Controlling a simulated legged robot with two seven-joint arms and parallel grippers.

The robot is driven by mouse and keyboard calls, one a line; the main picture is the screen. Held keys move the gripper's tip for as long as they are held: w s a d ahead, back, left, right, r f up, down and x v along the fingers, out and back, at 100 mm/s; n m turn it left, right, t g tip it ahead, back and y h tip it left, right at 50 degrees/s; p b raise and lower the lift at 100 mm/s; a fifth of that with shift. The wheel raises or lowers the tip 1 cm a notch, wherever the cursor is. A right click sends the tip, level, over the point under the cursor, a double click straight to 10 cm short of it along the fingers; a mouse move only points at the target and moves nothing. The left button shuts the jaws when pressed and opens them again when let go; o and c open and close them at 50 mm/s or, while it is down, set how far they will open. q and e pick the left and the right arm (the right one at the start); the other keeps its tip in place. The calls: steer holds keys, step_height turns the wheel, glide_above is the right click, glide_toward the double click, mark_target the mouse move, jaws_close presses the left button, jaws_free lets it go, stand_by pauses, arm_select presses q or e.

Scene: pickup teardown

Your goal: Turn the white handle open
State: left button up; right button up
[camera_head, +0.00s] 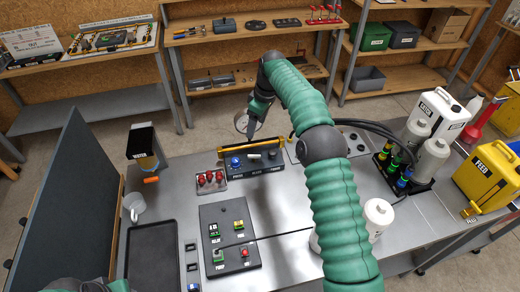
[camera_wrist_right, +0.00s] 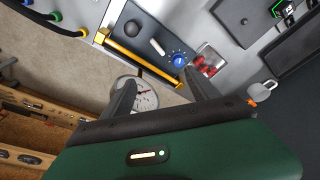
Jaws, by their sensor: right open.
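The white handle (camera_head: 254,156) is a small light lever on a dark panel (camera_head: 270,163) at the far edge of the metal table. In the right wrist view the handle (camera_wrist_right: 158,46) lies between a blue knob (camera_wrist_right: 180,60) and a black knob. My right gripper (camera_head: 251,128) is above and behind the panel, its fingers partly hidden by my arm.
A yellow bar (camera_wrist_right: 138,51) runs along the panel edge. A round gauge (camera_wrist_right: 140,92) is beyond it. Red knobs (camera_head: 211,177), a button box (camera_head: 229,235), a mug (camera_head: 134,204) and a tray (camera_head: 153,258) are nearby. Bottles and hoses crowd the right.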

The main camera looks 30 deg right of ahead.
steer(key=s+a+m+h+b, duration=0.1)
steer(key=a+m+h+b, duration=0.1)
steer(key=a+m, duration=0.25)
steer(key=m+t+h+b, duration=0.2)
steer(key=m, duration=0.6)
glide_toward(254, 156)
steer(key=p+x, duration=0.2)
steer(key=x, duration=0.5)
steer(key=shift+w+d+f, duration=0.1)
steer(key=shift+f, duration=0.15)
steer(key=shift+w+d+f, duration=0.15)
steer(key=shift+f, duration=0.2)
arm_select(q)
steer(key=x, duration=0.2)
steer(key=shift+s+d+f, duration=0.1)
steer(key=shift+s+f, duration=0.05)
steer(key=shift+f, duration=0.35)
arm_select(e)
steer(key=shift+y, duration=0.3)
steer(key=shift+r, duration=0.1)
steer(key=c, duration=1.4)
arm_select(q)
steer(key=shift+r+p, duration=0.15)
steer(key=shift+p, duration=0.15)
arm_select(e)
steer(key=shift+o, duration=0.2)
steer(key=shift+n+y, duration=0.5)
steer(key=shift+n, duration=0.95)
